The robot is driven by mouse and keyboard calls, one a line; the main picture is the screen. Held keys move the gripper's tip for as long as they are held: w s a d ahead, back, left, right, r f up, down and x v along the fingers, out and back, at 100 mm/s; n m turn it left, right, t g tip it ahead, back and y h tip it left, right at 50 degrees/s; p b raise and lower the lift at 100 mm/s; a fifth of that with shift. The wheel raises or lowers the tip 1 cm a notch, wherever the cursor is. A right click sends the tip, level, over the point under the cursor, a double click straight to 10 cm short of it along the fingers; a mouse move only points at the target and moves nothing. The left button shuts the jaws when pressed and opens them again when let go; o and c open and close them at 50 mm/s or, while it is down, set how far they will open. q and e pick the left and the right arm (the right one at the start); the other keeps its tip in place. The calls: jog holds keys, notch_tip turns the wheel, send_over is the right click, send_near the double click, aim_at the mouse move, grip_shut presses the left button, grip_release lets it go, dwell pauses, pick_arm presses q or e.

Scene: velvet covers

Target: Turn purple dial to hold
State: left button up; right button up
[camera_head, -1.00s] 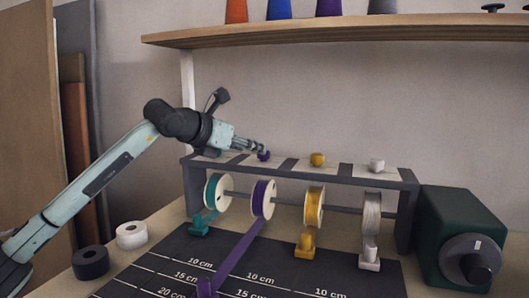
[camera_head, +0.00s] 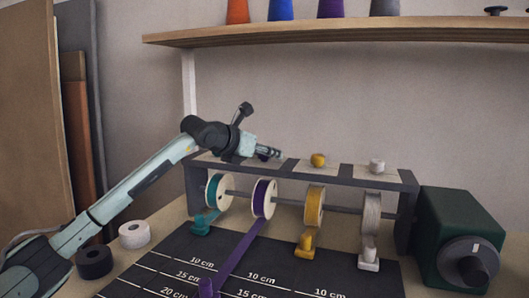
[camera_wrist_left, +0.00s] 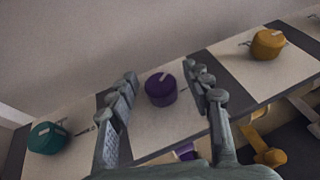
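The purple dial (camera_wrist_left: 161,90) sits on a pale panel on top of the rack and carries a light pointer mark. In the left wrist view my left gripper (camera_wrist_left: 165,92) is open, with one finger on each side of the dial and visible gaps to it. In the head view the left gripper (camera_head: 273,153) hangs over the rack top and mostly hides the purple dial (camera_head: 264,157). Below it, the purple ribbon spool (camera_head: 263,199) has its ribbon pulled out over the dark mat. My right gripper is not in view.
A teal dial (camera_wrist_left: 47,138) and a yellow dial (camera_wrist_left: 268,44) flank the purple one, and a white dial (camera_head: 377,166) is farther right. A wooden shelf (camera_head: 340,32) runs above the rack.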

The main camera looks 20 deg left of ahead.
pick_arm(q)
grip_shut()
